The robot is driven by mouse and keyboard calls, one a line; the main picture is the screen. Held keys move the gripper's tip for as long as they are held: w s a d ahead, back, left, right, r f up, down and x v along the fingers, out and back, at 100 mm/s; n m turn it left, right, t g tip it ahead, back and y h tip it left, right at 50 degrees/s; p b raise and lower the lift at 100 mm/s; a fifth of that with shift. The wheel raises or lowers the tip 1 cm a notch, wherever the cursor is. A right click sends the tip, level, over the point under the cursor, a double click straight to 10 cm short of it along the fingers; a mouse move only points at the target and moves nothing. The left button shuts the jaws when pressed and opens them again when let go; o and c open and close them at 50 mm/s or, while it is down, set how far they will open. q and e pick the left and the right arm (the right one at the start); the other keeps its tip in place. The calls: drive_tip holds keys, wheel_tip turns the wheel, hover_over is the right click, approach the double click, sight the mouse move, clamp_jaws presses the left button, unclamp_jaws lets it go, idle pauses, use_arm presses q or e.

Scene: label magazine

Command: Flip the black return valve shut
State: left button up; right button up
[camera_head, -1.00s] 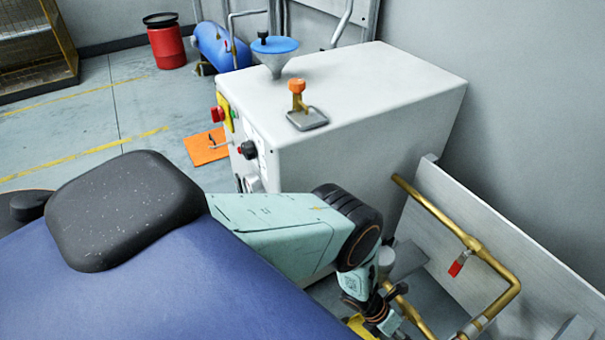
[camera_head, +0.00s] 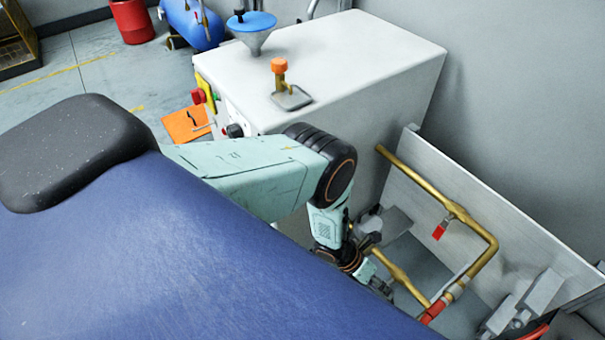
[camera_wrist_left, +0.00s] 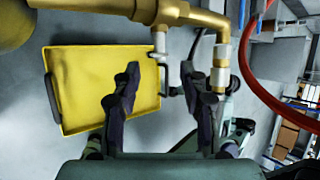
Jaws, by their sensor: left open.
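My left gripper (camera_head: 378,286) is low beside the brass pipework (camera_head: 468,225), partly hidden by my blue body. In the left wrist view the gripper (camera_wrist_left: 160,104) is open, with its two dark fingers apart and nothing between them. A brass pipe (camera_wrist_left: 185,13) with a valve-like fitting (camera_wrist_left: 160,42) crosses the top of that view, beyond the fingertips. A red-handled valve (camera_head: 439,232) hangs on the upper pipe in the head view. I cannot make out a black valve handle for certain in either view. My right gripper is not in view.
A white machine cabinet (camera_head: 350,65) stands behind my arm, with a blue funnel (camera_head: 252,22) on top. A grey panel (camera_head: 480,205) backs the pipes. A yellow tray (camera_wrist_left: 85,90) lies beneath the gripper; a red hose (camera_wrist_left: 250,90) curves at right.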

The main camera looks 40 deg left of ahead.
use_arm(q)
drive_tip(key=s+a+r+n+y+p, duration=0.2)
drive_tip(key=s+a+r+n, duration=0.4)
drive_tip(key=n, duration=0.8)
drive_tip(key=s+a+r+n+y+p, duration=0.3)
drive_tip(key=s+a+r+n, duration=0.4)
drive_tip(key=n, duration=0.8)
drive_tip(key=shift+s+r+g, duration=0.3)
drive_tip(key=shift+s+r, duration=1.1)
drive_tip(key=shift+r, duration=0.4)
drive_tip(key=shift+c, duration=0.3)
